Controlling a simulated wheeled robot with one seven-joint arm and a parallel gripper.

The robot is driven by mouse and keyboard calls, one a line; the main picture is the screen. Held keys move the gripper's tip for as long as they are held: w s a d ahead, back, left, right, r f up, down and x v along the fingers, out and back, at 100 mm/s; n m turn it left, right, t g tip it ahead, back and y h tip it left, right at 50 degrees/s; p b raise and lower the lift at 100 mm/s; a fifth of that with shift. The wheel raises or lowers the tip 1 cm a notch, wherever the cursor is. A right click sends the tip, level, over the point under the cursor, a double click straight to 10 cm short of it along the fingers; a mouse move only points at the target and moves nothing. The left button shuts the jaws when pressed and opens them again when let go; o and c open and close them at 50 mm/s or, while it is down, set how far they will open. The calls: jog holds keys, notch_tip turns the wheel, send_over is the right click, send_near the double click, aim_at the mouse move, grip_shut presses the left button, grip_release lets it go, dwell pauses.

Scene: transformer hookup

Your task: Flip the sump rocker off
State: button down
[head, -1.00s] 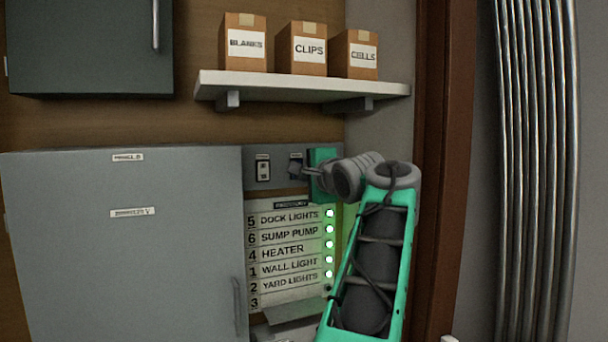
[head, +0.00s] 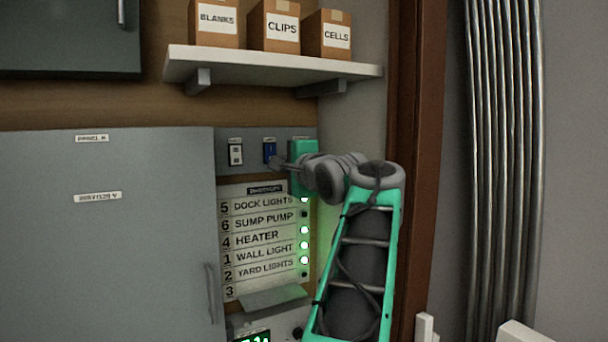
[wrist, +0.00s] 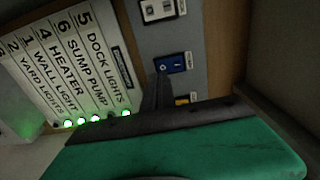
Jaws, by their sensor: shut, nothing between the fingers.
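A blue rocker (head: 270,150) sits on the grey switch strip, in the middle of the row; its label is too small to read. In the wrist view the blue rocker (wrist: 172,63) shows its O and I marks. My gripper (head: 277,163) is shut and empty, its tip just below and right of the rocker; I cannot tell whether they touch. In the wrist view my gripper's dark fingers (wrist: 160,90) point at the rocker's lower part. On the directory (head: 262,240), the lamp beside SUMP PUMP (head: 304,214) is dark; those beside Dock Lights, Heater, Wall Light and Yard Lights glow green.
A black-and-white switch (head: 235,155) is left of the blue rocker. A yellow-marked switch (wrist: 182,99) is partly hidden behind my fingers. A grey cabinet door (head: 110,240) stands left. A shelf (head: 270,67) with boxes hangs above. Vertical pipes (head: 503,170) are at right.

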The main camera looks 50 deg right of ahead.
jog(key=b+v, duration=0.2)
jog(key=v, duration=1)
jog(key=shift+a+f, duration=0.2)
jog(key=shift+f, duration=0.25)
